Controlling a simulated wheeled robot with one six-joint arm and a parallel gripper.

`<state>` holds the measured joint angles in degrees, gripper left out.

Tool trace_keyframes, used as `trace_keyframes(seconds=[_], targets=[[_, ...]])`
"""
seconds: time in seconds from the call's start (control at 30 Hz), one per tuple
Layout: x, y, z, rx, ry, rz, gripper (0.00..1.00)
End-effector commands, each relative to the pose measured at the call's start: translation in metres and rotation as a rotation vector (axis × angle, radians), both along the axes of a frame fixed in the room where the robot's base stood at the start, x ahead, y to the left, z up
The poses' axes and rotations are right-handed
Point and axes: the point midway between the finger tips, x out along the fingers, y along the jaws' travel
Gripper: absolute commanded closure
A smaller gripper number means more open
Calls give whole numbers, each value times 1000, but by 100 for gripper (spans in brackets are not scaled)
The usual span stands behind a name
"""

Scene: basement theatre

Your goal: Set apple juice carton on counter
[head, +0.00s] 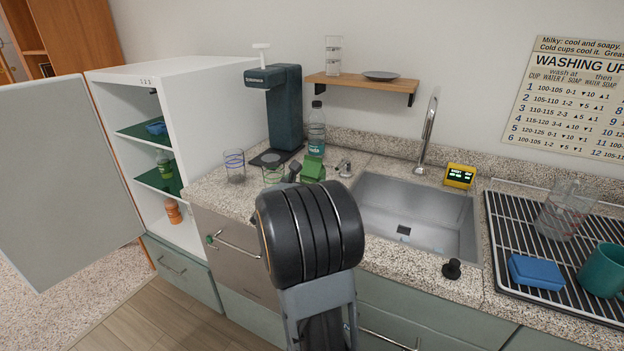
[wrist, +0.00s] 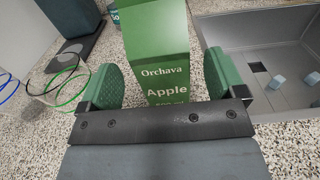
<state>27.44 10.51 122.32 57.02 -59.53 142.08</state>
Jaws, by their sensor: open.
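The green apple juice carton (head: 313,167) is on the counter (head: 240,198), left of the sink, and its lower part is hidden behind my arm in the head view. In the wrist view the carton (wrist: 163,60) looks upright, with "Orchava Apple" on the face towards me. My gripper (wrist: 161,77) is open, with one green-padded finger on each side of the carton. A narrow gap shows between the carton and each finger. The carton's base is hidden by the gripper, so its contact with the counter does not show.
Two glasses, one blue-ringed (head: 234,166) and one green-ringed (head: 273,172), stand left of the carton. A dark drink machine (head: 286,110) and a bottle (head: 316,130) stand behind. The sink (head: 415,210) lies right. An open fridge (head: 200,120) stands at left.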

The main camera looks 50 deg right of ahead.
Motion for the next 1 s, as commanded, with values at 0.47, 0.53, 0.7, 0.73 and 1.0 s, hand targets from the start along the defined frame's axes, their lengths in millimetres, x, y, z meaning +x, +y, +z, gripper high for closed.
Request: trace_keyframes(seconds=[0.47,0.53,0.7,0.73,1.0], targets=[[-20,68,0,-1,0,1,11],[-21,71,-1,0,1,0,11],[-12,82,1,-6,75,72,11],[-6,86,1,-12,118,113,11],[49,209,-12,-427,958,883,11]])
